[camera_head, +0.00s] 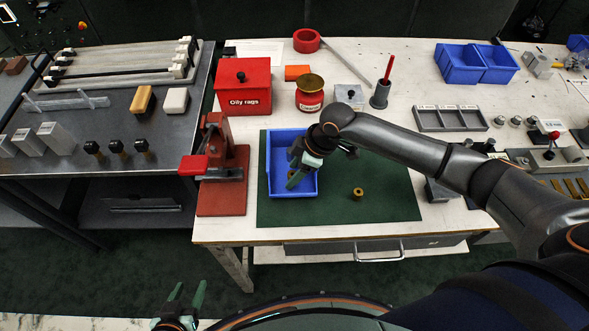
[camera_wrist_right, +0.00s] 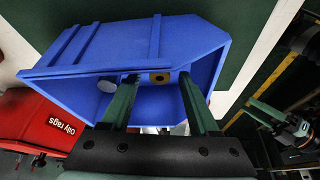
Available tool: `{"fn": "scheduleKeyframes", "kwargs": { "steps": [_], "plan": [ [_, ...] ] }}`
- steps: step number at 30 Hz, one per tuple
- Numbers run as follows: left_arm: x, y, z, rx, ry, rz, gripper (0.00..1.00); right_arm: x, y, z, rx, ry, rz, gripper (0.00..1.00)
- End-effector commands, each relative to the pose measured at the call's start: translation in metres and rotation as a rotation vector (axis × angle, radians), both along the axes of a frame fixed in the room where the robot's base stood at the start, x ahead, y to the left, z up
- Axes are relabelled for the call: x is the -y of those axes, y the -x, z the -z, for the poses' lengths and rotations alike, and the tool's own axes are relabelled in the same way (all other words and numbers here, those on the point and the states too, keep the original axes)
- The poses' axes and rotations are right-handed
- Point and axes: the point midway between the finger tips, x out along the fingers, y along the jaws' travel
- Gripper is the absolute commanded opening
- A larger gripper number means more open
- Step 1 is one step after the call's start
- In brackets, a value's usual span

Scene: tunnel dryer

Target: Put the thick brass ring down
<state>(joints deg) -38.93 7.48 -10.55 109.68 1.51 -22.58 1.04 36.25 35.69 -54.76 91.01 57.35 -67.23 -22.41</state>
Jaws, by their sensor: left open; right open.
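My right gripper (camera_head: 298,176) is over the blue bin (camera_head: 280,150) on the green mat, its fingers pointing down into it. In the right wrist view the open fingers (camera_wrist_right: 160,105) have the blue bin (camera_wrist_right: 120,55) around their tips. A brass ring (camera_wrist_right: 160,77) with a dark hole shows inside the bin, between the fingers and apart from both. Another brass ring (camera_head: 358,193) lies on the mat to the right of the bin. I cannot tell which is the thick one. My left gripper (camera_head: 186,296) is open and empty, low in front of the bench.
A red press (camera_head: 222,170) stands left of the mat (camera_head: 390,205). Behind are a red oily-rags box (camera_head: 243,88), a red can (camera_head: 309,98) and a grey holder (camera_head: 380,96). A grey compartment tray (camera_head: 448,119) is at right. The mat's right part is clear.

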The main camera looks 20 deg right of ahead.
Motion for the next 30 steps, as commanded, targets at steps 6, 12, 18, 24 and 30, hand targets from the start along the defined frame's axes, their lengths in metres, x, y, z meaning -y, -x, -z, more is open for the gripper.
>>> {"fn": "scheduleKeyframes", "kwargs": {
  "steps": [6,12,18,24,30],
  "plan": [
    [0.000,0.000,-0.001,0.001,0.000,0.000,0.55,0.000,0.000,-0.004,0.002,0.000,-0.001,0.61],
    [0.000,0.000,-0.005,0.001,0.000,0.000,0.55,0.010,0.004,-0.030,0.003,0.000,0.001,0.61],
    [0.000,0.000,-0.008,0.001,-0.001,0.001,0.55,0.026,0.012,-0.072,0.003,0.000,0.001,0.61],
    [0.000,-0.001,-0.009,0.001,-0.001,0.001,0.55,0.037,0.018,-0.102,0.001,0.000,0.000,0.61],
    [0.000,-0.001,-0.010,0.001,-0.001,0.001,0.55,0.041,0.020,-0.114,0.000,0.000,0.001,0.61]
  ]
}}
